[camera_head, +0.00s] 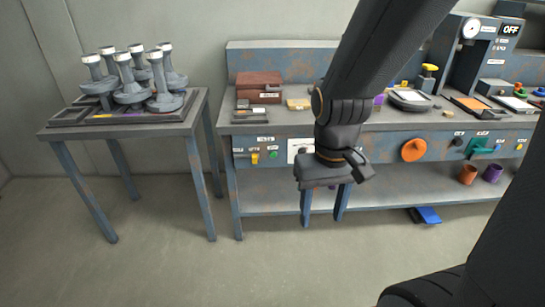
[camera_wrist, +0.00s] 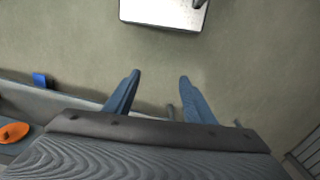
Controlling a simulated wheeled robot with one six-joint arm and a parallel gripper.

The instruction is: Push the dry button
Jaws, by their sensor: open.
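A blue-grey workbench (camera_head: 385,189) carries a front panel with several controls. A round green button (camera_head: 273,154) and a yellow switch (camera_head: 254,158) sit at the panel's left end. A large orange knob (camera_head: 413,150) and a green handle (camera_head: 484,147) are farther right. The labels are too small to read, so I cannot tell which control is the dry button. My gripper (camera_head: 322,215) points down in front of the bench, right of the green button, and hides part of the panel. Its blue fingers are apart and empty, as the wrist view also shows (camera_wrist: 159,82).
A side table (camera_head: 190,125) at left holds several grey plungers. The bench top bears reddish-brown boxes (camera_head: 259,87) and a machine with an OFF display (camera_head: 510,29). A blue pedal (camera_head: 427,215) is near the floor. The front floor is clear.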

